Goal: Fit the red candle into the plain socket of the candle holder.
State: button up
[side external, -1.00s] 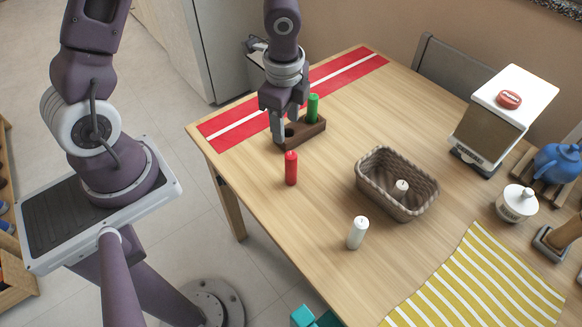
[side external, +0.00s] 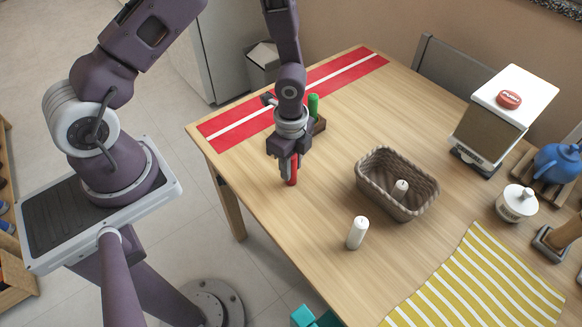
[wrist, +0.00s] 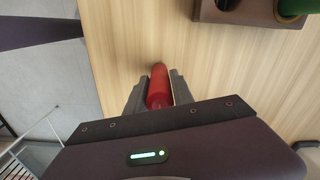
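The red candle (side external: 293,172) stands upright on the table near its left edge. My gripper (side external: 288,178) is lowered over it with its fingers on either side. In the wrist view the red candle (wrist: 159,84) lies between the fingertips (wrist: 158,88), and a thin strip of wood shows beside it, so the fingers look open around it. The brown candle holder (side external: 320,126) is behind my gripper and mostly hidden. A green candle (side external: 313,105) stands in one end. The wrist view shows part of the holder (wrist: 255,14) with a dark empty socket beside the green candle (wrist: 294,8).
A wicker basket (side external: 418,207) with a white candle (side external: 400,190) inside is to the right. Another white candle (side external: 357,233) stands in front of it. A red runner (side external: 235,126) lies along the far left end. The wood between candle and basket is clear.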

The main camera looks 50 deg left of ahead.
grip_shut()
jog(key=shift+r, duration=0.1)
notch_tip(320, 180, up, 9)
jog(key=shift+w+f, duration=0.1)
jog(key=w+a+r, duration=0.3)
jog(key=w+a, duration=0.4)
jog(key=a, duration=0.3)
jog(key=f, duration=0.6)
jog(key=a+f, duration=0.1)
jog(key=f, duration=0.3)
jog(key=shift+w, duration=0.35)
